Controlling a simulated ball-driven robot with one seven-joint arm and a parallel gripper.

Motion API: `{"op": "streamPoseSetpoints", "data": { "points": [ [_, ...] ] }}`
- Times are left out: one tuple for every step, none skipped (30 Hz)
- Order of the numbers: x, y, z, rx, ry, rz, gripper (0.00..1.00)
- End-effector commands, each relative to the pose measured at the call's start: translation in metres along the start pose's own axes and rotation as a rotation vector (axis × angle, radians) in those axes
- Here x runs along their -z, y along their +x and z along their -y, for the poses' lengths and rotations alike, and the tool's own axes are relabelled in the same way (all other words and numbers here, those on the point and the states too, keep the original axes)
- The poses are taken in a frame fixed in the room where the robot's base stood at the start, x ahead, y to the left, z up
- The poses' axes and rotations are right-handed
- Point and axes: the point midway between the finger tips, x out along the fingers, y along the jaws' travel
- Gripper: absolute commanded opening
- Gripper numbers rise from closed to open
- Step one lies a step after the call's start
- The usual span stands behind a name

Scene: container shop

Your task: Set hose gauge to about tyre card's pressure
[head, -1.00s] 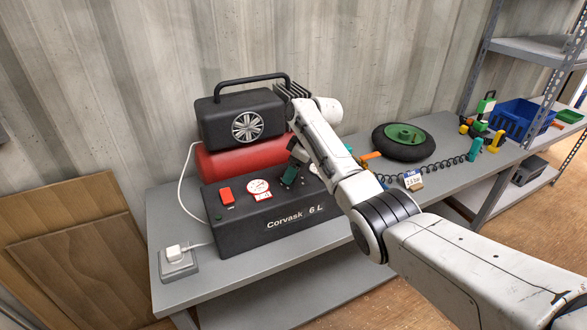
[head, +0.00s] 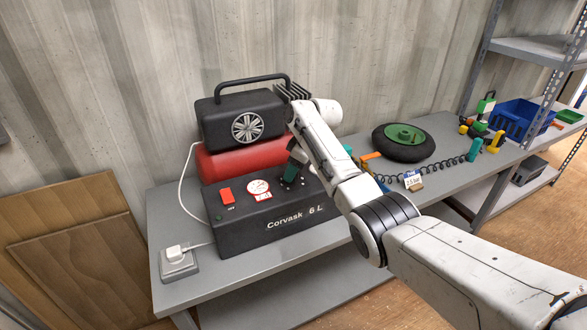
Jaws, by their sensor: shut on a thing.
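The black compressor (head: 233,237), marked Corvask 6 L, stands on the grey bench. A white dial gauge (head: 258,187) with a red-edged label is on its top. A second gauge (head: 313,169) is mostly hidden behind my arm; its reading cannot be seen. My gripper (head: 289,179) points down at the compressor top between the two gauges. It is shut on what seems to be a knob, which its fingers hide.
A red switch (head: 226,195) marked OFF is at the compressor's left. A wheel with a green hub (head: 403,134) lies on the bench (head: 440,178). A plugged-in socket (head: 178,262) is at the bench's left end. A blue crate (head: 520,118) stands far right.

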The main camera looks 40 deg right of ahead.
Motion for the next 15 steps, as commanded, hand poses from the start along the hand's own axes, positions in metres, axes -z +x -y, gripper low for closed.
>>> {"op": "streamPoseSetpoints", "data": {
  "points": [
    [0.0011,-0.0018,0.0004,-0.009,0.018,-0.001,0.14],
    [0.0011,-0.0018,0.0006,-0.014,0.033,-0.001,0.14],
    [0.0012,-0.0017,0.001,-0.022,0.054,-0.001,0.14],
    [0.0012,-0.0019,0.0012,-0.03,0.072,0.0,0.14],
    [0.0016,-0.0022,0.0014,-0.037,0.091,-0.001,0.14],
    [0.002,-0.0026,0.0017,-0.049,0.118,-0.001,0.14],
    [0.002,-0.0024,0.002,-0.058,0.14,-0.001,0.14],
    [0.002,-0.0021,0.0023,-0.067,0.164,-0.001,0.14],
    [0.0019,-0.0024,0.0022,-0.081,0.197,0.0,0.14],
    [0.002,-0.0026,0.0023,-0.092,0.223,-0.001,0.14],
    [0.0021,-0.0025,0.0024,-0.103,0.249,-0.001,0.14],
    [0.0023,-0.0021,0.0029,-0.117,0.283,-0.001,0.14],
    [0.0024,-0.0019,0.0031,-0.128,0.309,-0.001,0.14],
    [0.0022,-0.0019,0.003,-0.139,0.336,0.0,0.14],
    [0.0022,-0.0018,0.003,-0.154,0.372,-0.001,0.14]
  ]
}}
